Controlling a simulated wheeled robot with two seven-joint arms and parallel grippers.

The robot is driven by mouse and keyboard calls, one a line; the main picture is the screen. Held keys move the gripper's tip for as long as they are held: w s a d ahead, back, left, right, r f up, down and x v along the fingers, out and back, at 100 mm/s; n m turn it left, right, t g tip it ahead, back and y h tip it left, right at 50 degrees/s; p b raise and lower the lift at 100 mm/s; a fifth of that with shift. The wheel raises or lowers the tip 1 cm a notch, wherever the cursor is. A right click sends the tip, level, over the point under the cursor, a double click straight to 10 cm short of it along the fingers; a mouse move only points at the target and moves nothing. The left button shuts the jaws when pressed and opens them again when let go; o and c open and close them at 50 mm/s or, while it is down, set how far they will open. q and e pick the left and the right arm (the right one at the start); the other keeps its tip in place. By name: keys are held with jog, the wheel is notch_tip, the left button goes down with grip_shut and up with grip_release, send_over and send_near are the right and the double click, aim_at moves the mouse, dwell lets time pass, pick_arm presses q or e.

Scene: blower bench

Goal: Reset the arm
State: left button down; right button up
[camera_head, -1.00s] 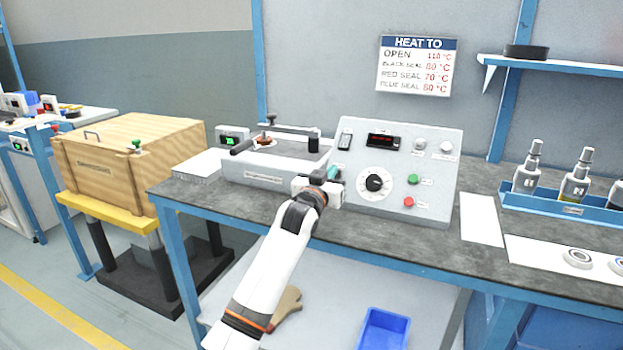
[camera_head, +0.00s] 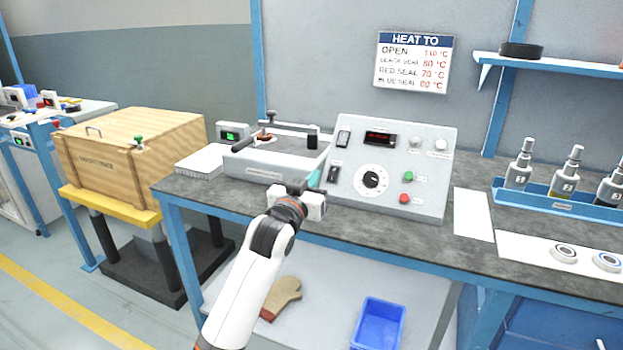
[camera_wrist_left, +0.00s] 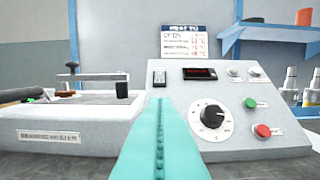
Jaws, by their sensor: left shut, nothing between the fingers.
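My left arm comes in from the bottom of the head view. Its gripper (camera_head: 313,180) is above the front of the bench, before the gap between the heater unit and the control panel. Its teal fingers (camera_wrist_left: 160,145) are shut together with nothing between them, and they point at the panel in the left wrist view. The control panel (camera_head: 425,150) has a dial (camera_head: 372,180), a green button (camera_head: 407,176), a red button (camera_head: 404,198) and a red-lit display (camera_head: 381,138). The heater unit (camera_head: 262,172) carries a lever bar on top. My right gripper is not in view.
A wooden crate (camera_head: 150,165) stands on a yellow-topped stand at left. Bottles stand in a blue rack (camera_head: 560,206) at right, near seal rings (camera_head: 564,254) on a white sheet. A glove (camera_head: 284,297) and blue bin (camera_head: 379,322) lie below. The bench front is largely clear.

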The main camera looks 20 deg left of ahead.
pick_arm(q)
jog(key=shift+s, duration=0.3)
